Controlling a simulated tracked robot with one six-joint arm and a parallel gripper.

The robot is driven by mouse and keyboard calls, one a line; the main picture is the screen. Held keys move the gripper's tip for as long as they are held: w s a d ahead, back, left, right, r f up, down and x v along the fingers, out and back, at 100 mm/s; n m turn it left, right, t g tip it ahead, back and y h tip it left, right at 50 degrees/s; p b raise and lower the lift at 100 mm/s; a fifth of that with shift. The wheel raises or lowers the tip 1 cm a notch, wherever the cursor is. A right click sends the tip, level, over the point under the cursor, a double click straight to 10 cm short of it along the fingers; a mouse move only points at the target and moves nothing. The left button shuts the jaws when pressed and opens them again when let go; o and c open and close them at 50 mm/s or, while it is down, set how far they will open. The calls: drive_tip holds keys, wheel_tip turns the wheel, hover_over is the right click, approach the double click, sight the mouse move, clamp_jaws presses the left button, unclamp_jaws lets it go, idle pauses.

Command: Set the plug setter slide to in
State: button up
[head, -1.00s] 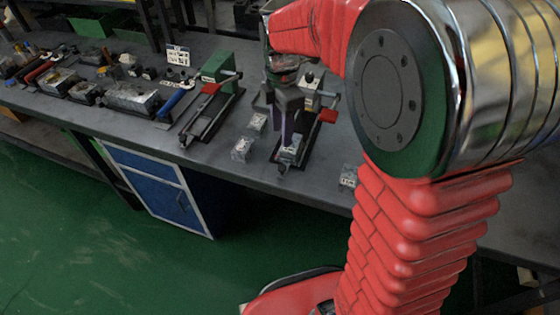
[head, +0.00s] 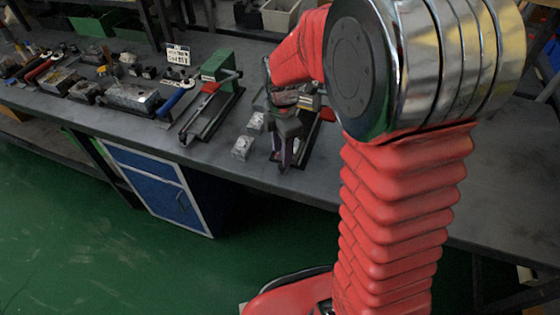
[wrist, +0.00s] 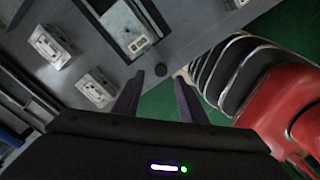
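A bench fixture with two dark rails (head: 311,143) stands behind my gripper in the head view, partly hidden by it and my arm. The wrist view shows its rails (wrist: 150,17) with a pale block (wrist: 120,25) between them. A small round black knob (wrist: 158,68) shows at its near end. I cannot read a label naming the plug setter slide or tell its setting. My gripper (head: 281,168) points down over the bench's front part. In the wrist view its two dark fingers (wrist: 159,80) are apart and empty, with the knob just beyond and between the tips.
Two small grey blocks (head: 242,148) (head: 256,122) lie left of my gripper; they also show in the wrist view (wrist: 50,46) (wrist: 96,88). A green fixture with a red handle (head: 218,66) stands further left. The bench front edge (head: 225,172) is close to my gripper.

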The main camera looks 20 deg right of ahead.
wheel_tip(320, 180, down, 5)
drive_tip(key=shift+r, duration=0.1)
drive_tip(key=shift+c, duration=0.3)
clamp_jaws()
idle(0.4)
